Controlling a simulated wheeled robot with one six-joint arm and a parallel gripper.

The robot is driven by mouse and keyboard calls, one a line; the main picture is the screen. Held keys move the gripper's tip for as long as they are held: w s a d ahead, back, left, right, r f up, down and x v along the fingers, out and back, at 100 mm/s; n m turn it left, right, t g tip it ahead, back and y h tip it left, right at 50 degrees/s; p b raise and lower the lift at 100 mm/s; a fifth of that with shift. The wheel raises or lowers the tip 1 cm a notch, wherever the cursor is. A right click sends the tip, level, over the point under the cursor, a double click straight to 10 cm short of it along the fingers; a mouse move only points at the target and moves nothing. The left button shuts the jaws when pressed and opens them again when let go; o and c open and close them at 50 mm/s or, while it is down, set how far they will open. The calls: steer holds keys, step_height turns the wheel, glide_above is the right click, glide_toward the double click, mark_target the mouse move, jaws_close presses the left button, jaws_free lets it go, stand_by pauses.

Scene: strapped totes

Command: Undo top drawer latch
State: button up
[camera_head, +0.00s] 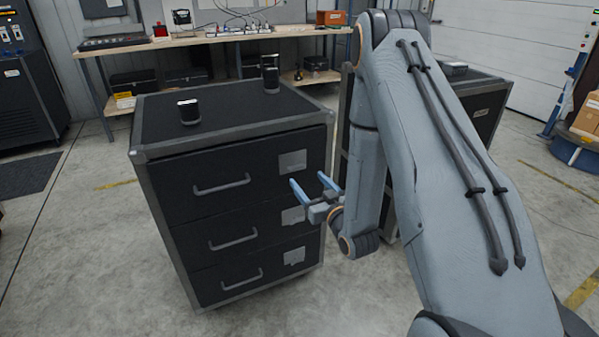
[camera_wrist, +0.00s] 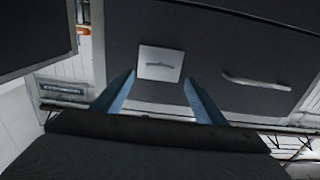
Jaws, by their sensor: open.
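A black drawer cabinet (camera_head: 137,160) with grey edges stands left of centre in the head view. Its top drawer (camera_head: 213,172) has a long bar handle (camera_head: 221,185) and a light grey square latch plate (camera_head: 292,162) at the right; this drawer looks shut. In the wrist view a light square plate with a slim dark bar (camera_wrist: 160,64) sits just beyond my fingertips, with a bar handle (camera_wrist: 256,82) to its right. My gripper (camera_head: 311,186) is open and empty, its blue fingers (camera_wrist: 160,92) apart. In the head view it is in front of the cabinet's right side, below the top plate.
Two lower drawers have their own handles and plates (camera_head: 293,256). A second dark cabinet (camera_head: 487,110) stands behind my arm at the right. A workbench (camera_head: 215,36) runs along the back. The floor in front is clear.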

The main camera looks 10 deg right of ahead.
mark_target(298, 169)
steer(key=w, duration=0.3)
steer(key=w+a, duration=0.1)
steer(key=w, duration=0.3)
steer(key=shift+a+p, duration=0.2)
steer(key=shift+p, duration=0.2)
steer(key=c, duration=1.1)
steer(key=shift+o, duration=0.2)
